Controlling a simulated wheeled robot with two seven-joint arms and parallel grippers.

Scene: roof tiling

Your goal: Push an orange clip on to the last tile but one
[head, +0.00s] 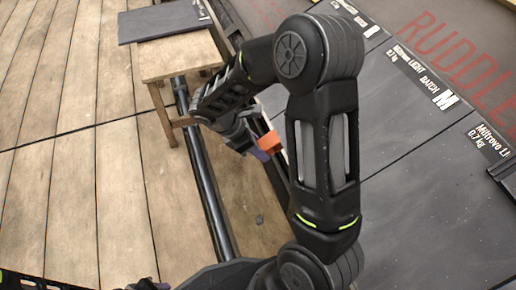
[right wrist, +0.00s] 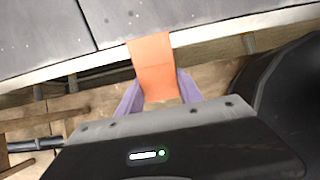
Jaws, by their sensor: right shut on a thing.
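An orange clip (right wrist: 153,62) is held between the two purple fingers of my right gripper (right wrist: 158,88) in the right wrist view. The clip's far end overlaps the pale edge of a grey tile (right wrist: 45,35); I cannot tell if it is seated on it or just in front. In the head view the clip (head: 270,142) shows as a small orange patch at my right gripper (head: 262,149), beside the left edge of the tiled roof (head: 400,215). My right arm hides part of that edge.
A small wooden bench (head: 180,62) with a dark slab (head: 160,22) on it stands at the top left. A dark pipe (head: 205,180) runs along the wooden deck (head: 70,190). A small dark scrap (head: 259,219) lies near it. The deck at left is clear.

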